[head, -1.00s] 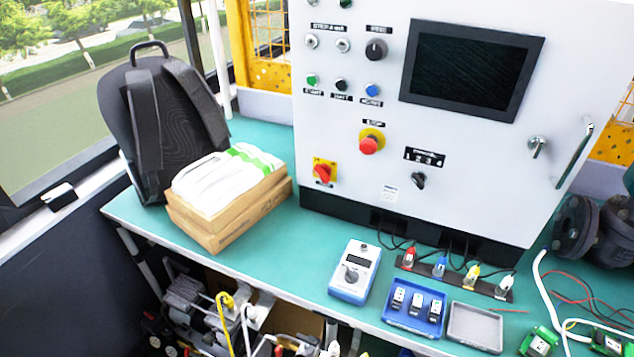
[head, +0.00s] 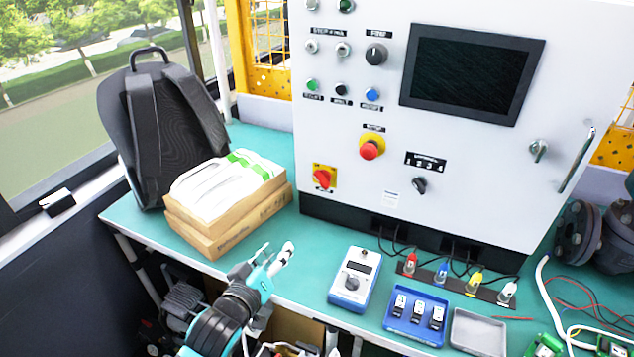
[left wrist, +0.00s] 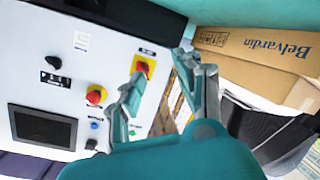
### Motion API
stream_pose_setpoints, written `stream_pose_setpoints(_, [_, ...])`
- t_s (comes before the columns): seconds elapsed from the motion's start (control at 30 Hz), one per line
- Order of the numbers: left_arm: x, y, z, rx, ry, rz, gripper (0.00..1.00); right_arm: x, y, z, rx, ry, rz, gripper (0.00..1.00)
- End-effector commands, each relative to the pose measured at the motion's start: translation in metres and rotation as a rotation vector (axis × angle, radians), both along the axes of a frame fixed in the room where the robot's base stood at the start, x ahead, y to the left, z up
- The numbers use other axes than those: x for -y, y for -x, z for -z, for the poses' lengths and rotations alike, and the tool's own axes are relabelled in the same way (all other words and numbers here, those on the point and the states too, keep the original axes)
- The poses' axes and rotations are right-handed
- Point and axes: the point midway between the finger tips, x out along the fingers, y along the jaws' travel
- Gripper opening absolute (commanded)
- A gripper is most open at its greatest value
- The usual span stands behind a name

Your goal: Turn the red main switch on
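The red main switch (head: 322,178) is a red rotary knob on a yellow plate at the lower left of the white control cabinet (head: 470,180). It also shows in the left wrist view (left wrist: 141,68), partly hidden behind a finger. My left gripper (head: 275,250) is over the front edge of the bench, below and left of the switch, apart from it. Its fingers are spread and empty; in the left wrist view the left gripper (left wrist: 160,80) also shows open. My right gripper is in neither view.
A red emergency stop (head: 371,149) sits up and right of the switch. A cardboard box (head: 235,220) with white packs and a black backpack (head: 165,120) stand left of the cabinet. A blue-white meter (head: 354,280) and a blue tray (head: 412,318) stand in front.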

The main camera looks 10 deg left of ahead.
Motion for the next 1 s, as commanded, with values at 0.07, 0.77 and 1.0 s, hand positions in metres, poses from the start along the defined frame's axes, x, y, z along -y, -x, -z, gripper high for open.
stream_pose_setpoints(0.07, [0.003,-0.016,-0.022,0.095,0.083,0.012,0.35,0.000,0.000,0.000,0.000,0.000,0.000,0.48])
stream_pose_setpoints(0.77, [0.026,-0.121,-0.048,0.196,0.188,0.039,0.35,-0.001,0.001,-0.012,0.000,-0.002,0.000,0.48])
stream_pose_setpoints(1.0, [0.035,-0.169,-0.047,0.194,0.189,0.039,0.35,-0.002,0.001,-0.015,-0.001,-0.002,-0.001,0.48])
